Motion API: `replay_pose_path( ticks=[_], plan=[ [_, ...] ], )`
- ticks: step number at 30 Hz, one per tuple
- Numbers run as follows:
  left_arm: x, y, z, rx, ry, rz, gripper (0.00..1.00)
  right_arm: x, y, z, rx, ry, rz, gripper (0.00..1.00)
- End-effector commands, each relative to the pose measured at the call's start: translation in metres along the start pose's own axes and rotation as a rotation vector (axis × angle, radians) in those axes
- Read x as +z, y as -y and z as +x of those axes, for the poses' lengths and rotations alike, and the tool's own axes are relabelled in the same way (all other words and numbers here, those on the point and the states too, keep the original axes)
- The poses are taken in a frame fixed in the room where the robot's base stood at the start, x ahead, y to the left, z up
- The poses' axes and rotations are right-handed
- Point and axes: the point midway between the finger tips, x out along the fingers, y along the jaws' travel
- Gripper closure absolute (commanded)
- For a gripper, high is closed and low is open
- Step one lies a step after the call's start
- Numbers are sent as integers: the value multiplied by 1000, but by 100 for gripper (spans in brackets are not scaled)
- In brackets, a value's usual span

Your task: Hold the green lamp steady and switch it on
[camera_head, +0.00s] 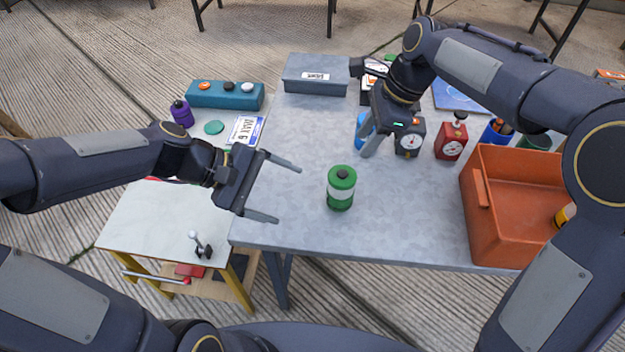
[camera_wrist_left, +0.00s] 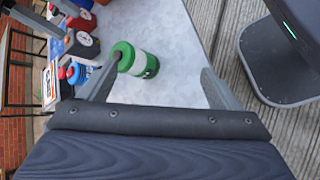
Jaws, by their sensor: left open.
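The green lamp (camera_head: 341,181) stands upright on the grey table (camera_head: 300,222); it has a white band and a dark button on top. My left gripper (camera_head: 288,195) is open and empty just left of the lamp, its fingers pointing toward it. In the left wrist view the lamp (camera_wrist_left: 124,55) shows beyond the fingertips, nearer one finger, and my left gripper (camera_wrist_left: 163,63) is spread wide. My right gripper (camera_head: 368,148) hangs above the table behind and right of the lamp, pointing down; its finger gap is not clear.
An orange bin (camera_head: 480,227) stands at the right. A black gauge box (camera_head: 409,140) and a red one (camera_head: 451,140) stand behind the lamp, near my right gripper. A grey box (camera_head: 315,78) is at the back. The table left of the lamp is clear.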

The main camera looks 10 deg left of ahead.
Motion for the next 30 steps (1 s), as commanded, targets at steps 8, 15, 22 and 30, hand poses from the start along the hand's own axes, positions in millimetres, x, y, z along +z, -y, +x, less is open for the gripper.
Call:
replay_pose_path(
  ticks=[8,15,22,30],
  plan=[
    [-51,-30,72,75,186,-522,16,0,0,0,0,0,0,64],
    [-80,-36,110,109,258,-787,16,0,0,0,0,0,0,64],
    [-83,-39,130,115,272,-837,16,0,0,0,0,0,0,64],
    [-74,-47,169,114,271,-834,16,0,0,0,0,0,0,64]
  ],
)
